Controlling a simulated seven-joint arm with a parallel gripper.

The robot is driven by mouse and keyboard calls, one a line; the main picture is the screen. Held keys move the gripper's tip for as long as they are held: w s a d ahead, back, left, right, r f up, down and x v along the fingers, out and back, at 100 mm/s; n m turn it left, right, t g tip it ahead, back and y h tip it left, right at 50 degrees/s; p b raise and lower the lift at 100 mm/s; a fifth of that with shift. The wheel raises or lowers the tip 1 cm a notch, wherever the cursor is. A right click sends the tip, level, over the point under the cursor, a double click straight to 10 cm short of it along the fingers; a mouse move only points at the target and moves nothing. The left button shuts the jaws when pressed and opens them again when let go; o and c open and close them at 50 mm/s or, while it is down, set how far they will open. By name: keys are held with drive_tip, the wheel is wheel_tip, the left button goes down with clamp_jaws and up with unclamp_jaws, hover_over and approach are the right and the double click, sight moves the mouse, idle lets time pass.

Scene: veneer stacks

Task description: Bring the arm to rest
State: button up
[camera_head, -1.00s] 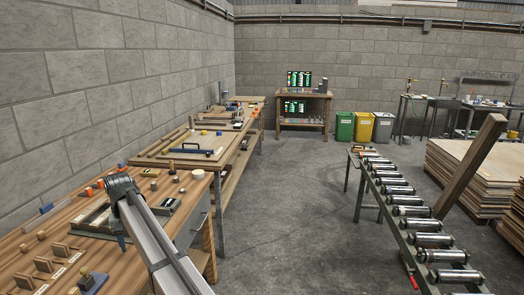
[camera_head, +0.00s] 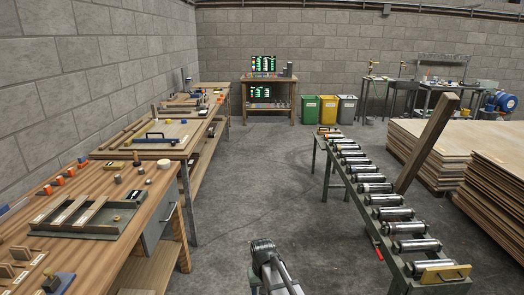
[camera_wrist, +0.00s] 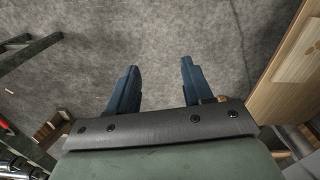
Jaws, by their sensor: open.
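My arm shows at the bottom middle of the head view, over the open floor between the workbench and the roller conveyor. The gripper's fingers are hidden in that view. In the wrist view my gripper (camera_wrist: 156,88) has its two blue fingers spread wide apart. Nothing is between them; only grey concrete floor shows beyond. The fingers touch nothing that I can see.
A wooden workbench (camera_head: 118,237) with a tray (camera_head: 72,235) and small blocks runs along the left. A roller conveyor (camera_head: 375,187) stands at the right, with veneer stacks (camera_head: 497,190) behind it. Grey floor (camera_head: 240,185) lies clear between. Bins stand at the back.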

drive_tip(key=s+d+f+m, duration=0.1)
drive_tip(key=s+d+f, duration=0.2)
drive_tip(key=s+d, duration=0.4)
drive_tip(key=s+d+f+m, duration=0.1)
drive_tip(key=s+d+f, duration=0.25)
drive_tip(key=d, duration=0.65)
drive_tip(key=s+f+g, duration=0.3)
drive_tip(key=s+f, duration=0.7)
drive_tip(key=s, duration=0.5)
drive_tip(key=s+f+g, duration=0.3)
drive_tip(key=s+f, duration=0.7)
drive_tip(key=s, duration=0.5)
drive_tip(key=shift+s+f+g, duration=0.2)
drive_tip(key=shift+f+g, duration=0.05)
drive_tip(key=shift+g, duration=0.15)
